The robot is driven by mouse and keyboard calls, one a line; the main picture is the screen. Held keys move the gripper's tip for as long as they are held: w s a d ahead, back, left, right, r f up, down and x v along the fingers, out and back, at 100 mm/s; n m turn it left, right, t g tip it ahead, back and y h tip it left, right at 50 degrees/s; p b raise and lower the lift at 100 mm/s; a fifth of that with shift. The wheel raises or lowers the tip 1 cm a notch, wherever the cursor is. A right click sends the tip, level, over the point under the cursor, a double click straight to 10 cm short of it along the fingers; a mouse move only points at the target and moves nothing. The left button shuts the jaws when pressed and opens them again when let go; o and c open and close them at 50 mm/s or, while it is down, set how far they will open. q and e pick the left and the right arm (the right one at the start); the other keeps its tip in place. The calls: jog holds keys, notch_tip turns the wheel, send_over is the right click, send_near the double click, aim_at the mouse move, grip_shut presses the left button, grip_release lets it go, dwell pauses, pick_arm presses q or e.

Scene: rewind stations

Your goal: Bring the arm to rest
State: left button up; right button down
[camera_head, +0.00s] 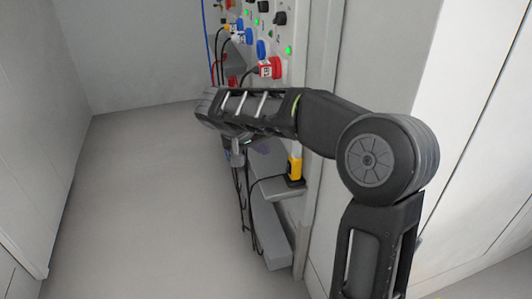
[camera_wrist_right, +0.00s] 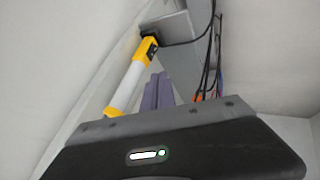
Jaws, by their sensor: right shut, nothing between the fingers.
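My right arm comes in from the lower right in the head view and bends left across the front of a wall panel. My right gripper (camera_head: 262,148) is mostly hidden behind my own wrist, with only a purplish bit showing below it. In the right wrist view its two purple-grey fingers (camera_wrist_right: 158,88) lie side by side, shut, with nothing between them. They are apart from the yellow-and-white tubular device beside them. My left arm and gripper are not in view.
The panel (camera_head: 295,40) carries plugs, knobs and green lights, including a red plug (camera_head: 270,68). The yellow device (camera_head: 294,170) stands on a grey ledge (camera_head: 285,190); it also shows in the wrist view (camera_wrist_right: 146,50). Dark cables (camera_head: 247,205) hang nearby. The floor (camera_head: 150,200) at left is clear.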

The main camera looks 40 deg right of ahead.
jog(key=shift+s+a+r, duration=0.15)
jog(key=shift+a+r, duration=0.05)
jog(key=shift+r, duration=0.3)
